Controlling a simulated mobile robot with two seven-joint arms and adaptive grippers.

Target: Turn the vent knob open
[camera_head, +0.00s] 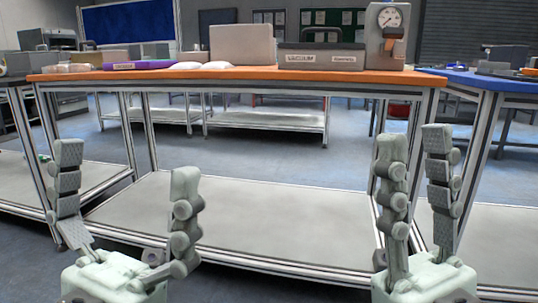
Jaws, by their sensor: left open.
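A grey box-shaped device (378,52) with a round white dial gauge (389,17) stands at the right end of the orange-topped table. My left gripper (127,168) is wide open and empty at the lower left, well away from the device. My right gripper (414,152) is in front of the table and below the device, its fingers apart with an empty gap between them. Neither gripper touches anything.
The orange tabletop (230,73) also carries a grey box (242,45), a dark labelled bin (320,57), white pouches (204,66) and a purple item (140,65). A blue-topped table (480,81) adjoins at right. The lower shelf (270,215) is bare.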

